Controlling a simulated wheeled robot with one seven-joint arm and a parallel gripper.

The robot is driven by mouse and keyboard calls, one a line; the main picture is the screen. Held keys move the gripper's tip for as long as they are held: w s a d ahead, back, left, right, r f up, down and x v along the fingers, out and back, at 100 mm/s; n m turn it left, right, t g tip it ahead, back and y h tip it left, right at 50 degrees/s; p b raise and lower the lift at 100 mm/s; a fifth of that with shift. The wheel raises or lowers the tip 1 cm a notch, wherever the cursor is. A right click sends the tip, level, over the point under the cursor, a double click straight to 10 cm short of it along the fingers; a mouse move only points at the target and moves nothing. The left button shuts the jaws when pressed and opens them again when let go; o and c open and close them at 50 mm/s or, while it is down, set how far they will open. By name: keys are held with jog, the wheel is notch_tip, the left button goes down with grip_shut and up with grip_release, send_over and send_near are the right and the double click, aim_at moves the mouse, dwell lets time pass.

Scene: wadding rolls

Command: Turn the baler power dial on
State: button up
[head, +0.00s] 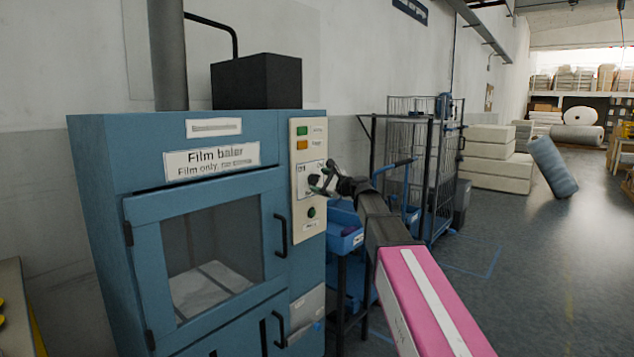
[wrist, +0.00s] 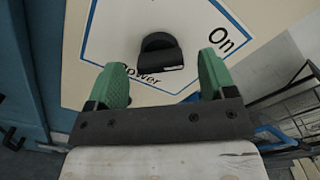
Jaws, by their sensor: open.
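The film baler (head: 110,190) is a blue cabinet with a windowed door, at the left in the head view. Its cream control panel (head: 308,140) is at its right front edge. The black power dial (wrist: 160,52) sits on a white, blue-edged label with "On" at the right and "Power" below. My gripper (wrist: 165,70) is open, its green fingers on either side of the dial and apart from it in the picture. In the head view my gripper (head: 322,179) is in front of the panel and partly hides the dial. I cannot tell whether a finger touches the panel.
A green and an orange indicator (head: 302,144) sit higher on the panel, and a dark green button (head: 311,212) lower. A cart with blue bins (head: 345,240) and a wire cage trolley (head: 405,150) stand to the right.

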jog(key=v, duration=0.8)
jog(key=shift+s+d, duration=0.2)
jog(key=s+d+f+n+g+h, duration=0.2)
jog(key=s+f+n, duration=0.15)
jog(key=f, duration=0.65)
jog(key=s+d+f+n+g+h, duration=0.1)
jog(key=s+f+n+g+h, duration=0.2)
jog(key=f, duration=0.7)
jog(key=s+d+f+n+g+h, duration=0.1)
jog(key=s+d+f+n+h, duration=0.3)
jog(key=f, duration=0.7)
jog(key=s+d+f+n+g+h, duration=0.2)
jog(key=s+d+f+n, duration=0.1)
jog(key=s+f, duration=0.5)
jog(key=s+d+f+n+g+h, duration=0.3)
jog(key=s+d+f, duration=0.2)
jog(key=s+f, duration=0.3)
jog(key=shift+s+d, duration=0.3)
jog(key=shift+s, duration=0.2)
